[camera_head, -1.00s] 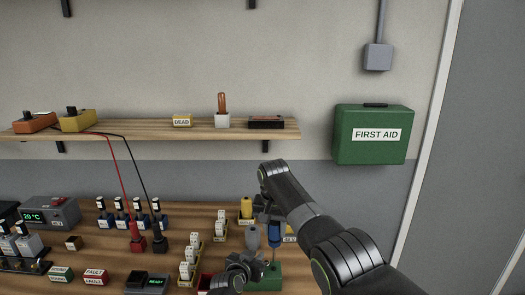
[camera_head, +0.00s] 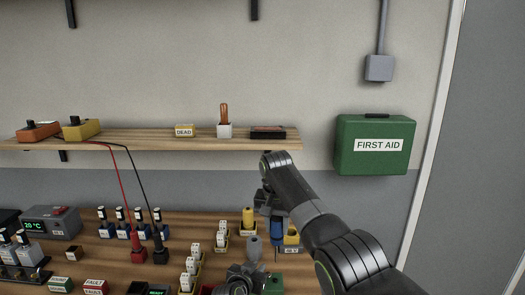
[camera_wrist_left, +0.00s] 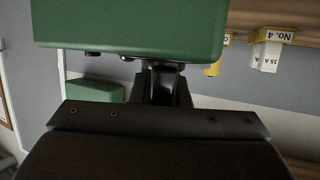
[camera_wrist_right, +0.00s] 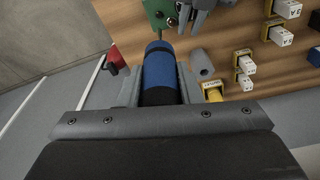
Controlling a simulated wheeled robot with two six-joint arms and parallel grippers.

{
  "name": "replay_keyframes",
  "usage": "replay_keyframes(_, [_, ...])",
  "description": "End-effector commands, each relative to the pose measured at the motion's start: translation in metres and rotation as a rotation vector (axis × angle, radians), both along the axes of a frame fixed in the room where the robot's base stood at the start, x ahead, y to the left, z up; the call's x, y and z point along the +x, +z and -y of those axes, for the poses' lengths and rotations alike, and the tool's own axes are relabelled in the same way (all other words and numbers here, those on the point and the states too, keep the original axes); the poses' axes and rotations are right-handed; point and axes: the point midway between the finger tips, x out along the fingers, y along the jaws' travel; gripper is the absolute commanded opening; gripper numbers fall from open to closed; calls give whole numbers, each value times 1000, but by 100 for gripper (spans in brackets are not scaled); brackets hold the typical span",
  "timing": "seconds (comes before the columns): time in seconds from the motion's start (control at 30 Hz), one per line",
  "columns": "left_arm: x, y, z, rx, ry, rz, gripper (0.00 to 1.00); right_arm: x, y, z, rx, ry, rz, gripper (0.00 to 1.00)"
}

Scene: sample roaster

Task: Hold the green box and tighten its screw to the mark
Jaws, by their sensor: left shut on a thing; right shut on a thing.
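The green box (camera_head: 275,284) is at the bottom of the head view, partly hidden by my left gripper (camera_head: 258,278), which is shut on it. The box fills the top of the left wrist view (camera_wrist_left: 130,28). My right gripper (camera_wrist_right: 160,95) is shut on a blue and black screwdriver (camera_wrist_right: 163,72), also in the head view (camera_head: 275,228). Its thin shaft points at the green box (camera_wrist_right: 154,14) in the right wrist view. A small round screw-like part shows on the box beside the shaft. Whether the tip touches the screw, and where the mark is, I cannot tell.
The wooden bench (camera_head: 190,225) holds several white modules in yellow holders, a yellow-topped bottle (camera_head: 248,217) and a grey rounded piece (camera_head: 253,246) close to the screwdriver. A shelf (camera_head: 150,143) runs above. A green first aid case (camera_head: 375,158) hangs at the right.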

Motion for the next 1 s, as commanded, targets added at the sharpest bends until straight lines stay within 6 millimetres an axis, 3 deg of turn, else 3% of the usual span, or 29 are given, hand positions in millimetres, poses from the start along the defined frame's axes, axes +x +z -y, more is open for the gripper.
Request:
replay_keyframes(0.03, [0,0,0,0,0,0,19,0,1,0,0,0,1,0])
replay_keyframes(0.2, [0,0,0,0,0,0,41,0,0,0,0,0,1,0])
replay_keyframes(0.63, [-4,1,-1,-1,-2,0,41,0,0,0,0,0,1,0])
replay_keyframes(1.0, [-31,12,-13,-1,3,0,41,0,0,0,0,0,1,0])
